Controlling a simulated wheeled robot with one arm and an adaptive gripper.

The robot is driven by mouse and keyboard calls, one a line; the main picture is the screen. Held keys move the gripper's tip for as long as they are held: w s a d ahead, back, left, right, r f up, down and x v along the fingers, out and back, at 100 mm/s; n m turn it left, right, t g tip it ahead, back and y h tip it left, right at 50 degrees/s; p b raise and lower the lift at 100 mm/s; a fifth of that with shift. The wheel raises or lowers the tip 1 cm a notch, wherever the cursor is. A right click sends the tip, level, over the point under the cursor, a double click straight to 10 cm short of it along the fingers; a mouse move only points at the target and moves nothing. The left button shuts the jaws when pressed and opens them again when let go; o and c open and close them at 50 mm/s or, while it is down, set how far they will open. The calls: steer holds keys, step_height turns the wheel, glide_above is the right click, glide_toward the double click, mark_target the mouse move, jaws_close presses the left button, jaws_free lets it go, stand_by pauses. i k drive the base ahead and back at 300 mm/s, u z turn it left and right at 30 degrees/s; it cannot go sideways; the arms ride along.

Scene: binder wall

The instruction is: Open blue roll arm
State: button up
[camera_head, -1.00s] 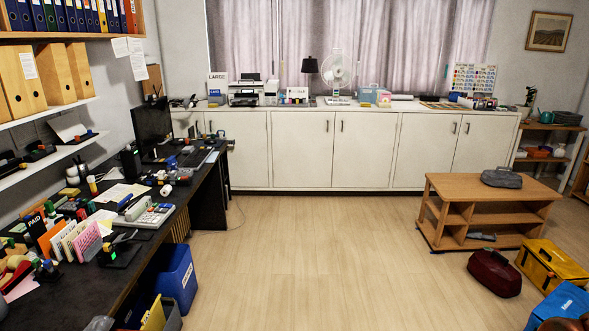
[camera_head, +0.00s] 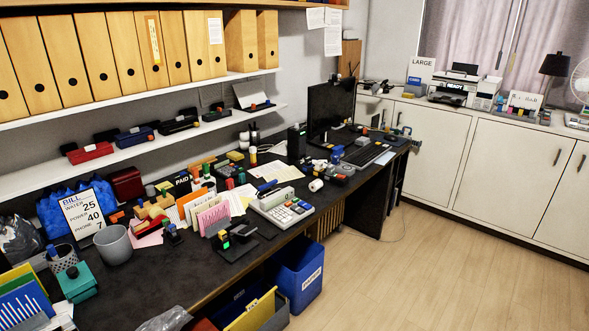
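I cannot tell for sure which thing is the blue roll arm. A blue part (camera_head: 267,186) shows at the top of the white desk calculator (camera_head: 284,210) in the middle of the dark desk. Another small blue thing (camera_head: 337,153) stands in front of the monitor, by the keyboard. A white roll (camera_head: 316,185) lies on the desk to the right of the calculator. All are too small to show whether any arm is open or shut. My gripper is not in view.
The dark desk (camera_head: 150,285) runs along the left wall, crowded with stationery. Shelves with tan binders (camera_head: 120,55) hang above it. A blue bin (camera_head: 300,272) stands on the floor against the desk front. The wooden floor (camera_head: 420,285) at the right is clear.

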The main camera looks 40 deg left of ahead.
mark_target(272, 183)
steer(key=u, duration=0.3)
steer(key=i, duration=1.75)
steer(key=u, duration=0.95)
steer(key=i, duration=1.35)
steer(key=u, duration=1.85)
steer(key=i, duration=0.8)
steer(key=u, duration=0.7)
